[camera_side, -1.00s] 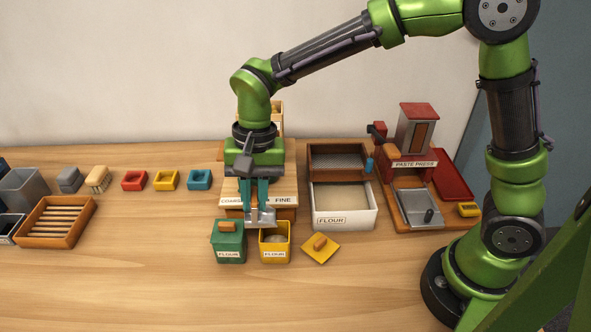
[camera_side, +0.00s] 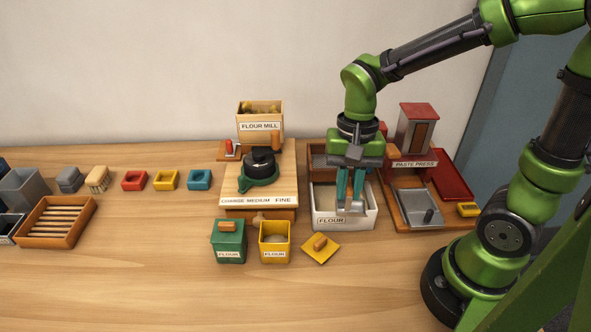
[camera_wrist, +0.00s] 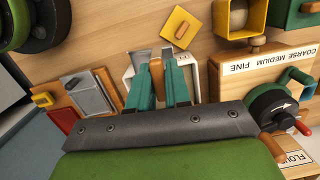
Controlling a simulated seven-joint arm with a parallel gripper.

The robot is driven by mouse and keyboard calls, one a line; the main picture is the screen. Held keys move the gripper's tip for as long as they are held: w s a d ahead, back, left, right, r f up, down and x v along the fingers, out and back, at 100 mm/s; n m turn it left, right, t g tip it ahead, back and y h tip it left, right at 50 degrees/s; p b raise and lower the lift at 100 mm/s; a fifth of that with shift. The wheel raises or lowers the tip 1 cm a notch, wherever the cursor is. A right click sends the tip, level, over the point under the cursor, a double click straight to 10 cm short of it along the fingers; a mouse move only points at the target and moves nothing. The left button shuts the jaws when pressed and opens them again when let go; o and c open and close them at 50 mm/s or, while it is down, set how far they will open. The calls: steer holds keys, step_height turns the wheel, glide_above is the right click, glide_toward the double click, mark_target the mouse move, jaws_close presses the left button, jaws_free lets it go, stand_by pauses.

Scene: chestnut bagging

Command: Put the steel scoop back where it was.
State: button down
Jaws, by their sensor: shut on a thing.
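My gripper (camera_side: 350,200) hangs over the white flour bin (camera_side: 330,226), its teal fingers pointing down and shut on the steel scoop (camera_side: 351,211). The scoop is a small grey piece at the fingertips, largely hidden by them. In the wrist view the scoop (camera_wrist: 141,56) shows beyond the fingers, inside the outline of the white bin. I cannot tell whether it touches the flour or the bin. The yellow flour canister (camera_side: 274,255) stands open with pale flour inside. Its yellow lid (camera_side: 321,247) lies to its right.
The flour mill (camera_side: 259,198) stands left of the bin and the paste press (camera_side: 415,165) right of it. A sieve tray (camera_side: 319,148) is behind the bin. A closed green canister (camera_side: 229,242) stands in front of the mill. The front of the table is clear.

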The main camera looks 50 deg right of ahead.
mark_target(360, 211)
steer(key=s, duration=0.1)
steer(key=s+f, duration=0.1)
steer(key=shift+s+d+f, duration=0.3)
steer(key=shift+d, duration=0.05)
step_height(360, 211, down, 4)
steer(key=shift+s+r+n, duration=0.1)
steer(key=shift+n, duration=0.2)
steer(key=shift+f, duration=2.1)
steer(key=shift+f, duration=0.15)
steer(key=c, duration=1.1)
jaws_free()
